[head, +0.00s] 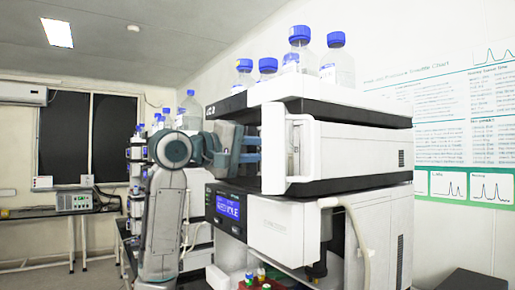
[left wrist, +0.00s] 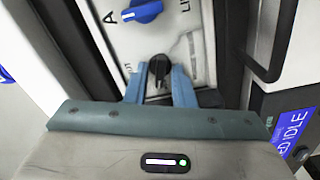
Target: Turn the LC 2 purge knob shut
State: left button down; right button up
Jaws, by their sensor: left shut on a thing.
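The LC stack (head: 332,155) stands in the middle of the head view, with a label at its top left that looks like LC 2. My left arm comes in from the left, and its gripper (head: 222,150) is at the stack's front. In the left wrist view a small black knob (left wrist: 159,66) sits on a white panel. My left gripper (left wrist: 160,82) is shut on this knob, one blue finger on each side. Lettering beside the knob is partly cut off, so its name cannot be read. The head view does not show the knob. My right gripper is not in view.
A blue knob (left wrist: 142,11) sits just above the black one, beside a letter A. A lit blue display (head: 228,207) is below the gripper. Blue-capped bottles (head: 300,48) stand on top. Another stack is behind.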

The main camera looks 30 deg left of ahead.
pick_arm(q)
jog(key=m+p, duration=0.3)
jog(key=m, duration=0.4)
jog(key=shift+d+r, duration=0.1)
jog(key=m+p, duration=0.1)
jog(key=m, duration=0.1)
jog(key=shift+m+p, duration=0.3)
jog(key=shift+m, duration=0.1)
jog(key=shift+d+m+p, duration=0.1)
jog(key=shift+m+p, duration=0.9)
jog(key=shift+m, duration=1)
jog(key=shift+s+m, duration=0.1)
jog(key=shift+m, duration=0.2)
jog(key=c, duration=1.5)
grip_release()
jog(key=shift+c, duration=0.2)
